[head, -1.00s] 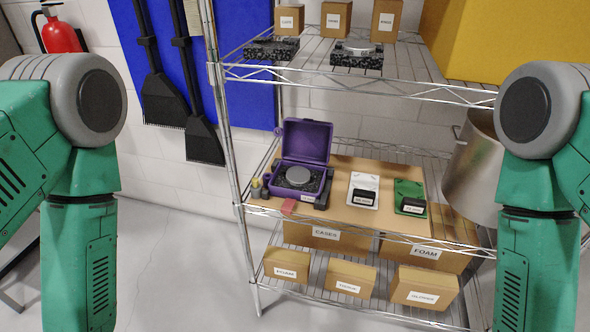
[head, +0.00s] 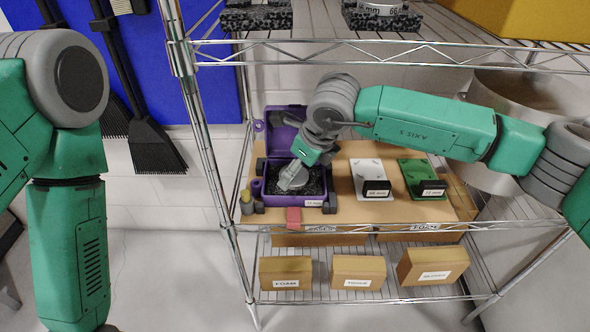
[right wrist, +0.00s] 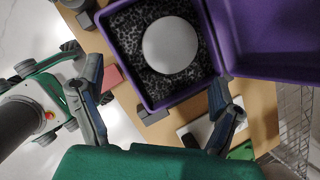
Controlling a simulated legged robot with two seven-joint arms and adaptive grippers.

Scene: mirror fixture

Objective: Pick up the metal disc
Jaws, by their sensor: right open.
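The metal disc (right wrist: 170,46) is round, pale grey and flat. It lies on speckled dark foam inside the open purple case (right wrist: 149,98), which also shows on the middle shelf in the head view (head: 273,143). My right gripper (right wrist: 155,80) is open and empty, its two fingers spread on either side of the near part of the case. In the head view my right gripper (head: 292,177) hangs over the case, pointing down, and covers much of the disc. My left arm hangs at the left edge; its gripper is out of view.
A white case (head: 370,172) and a green case (head: 419,172) stand right of the purple one. A red block (head: 294,217) lies at the board's front edge. The wire shelf above (head: 400,55), a rack post (head: 200,130) and a metal pot (head: 520,95) bound the space.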

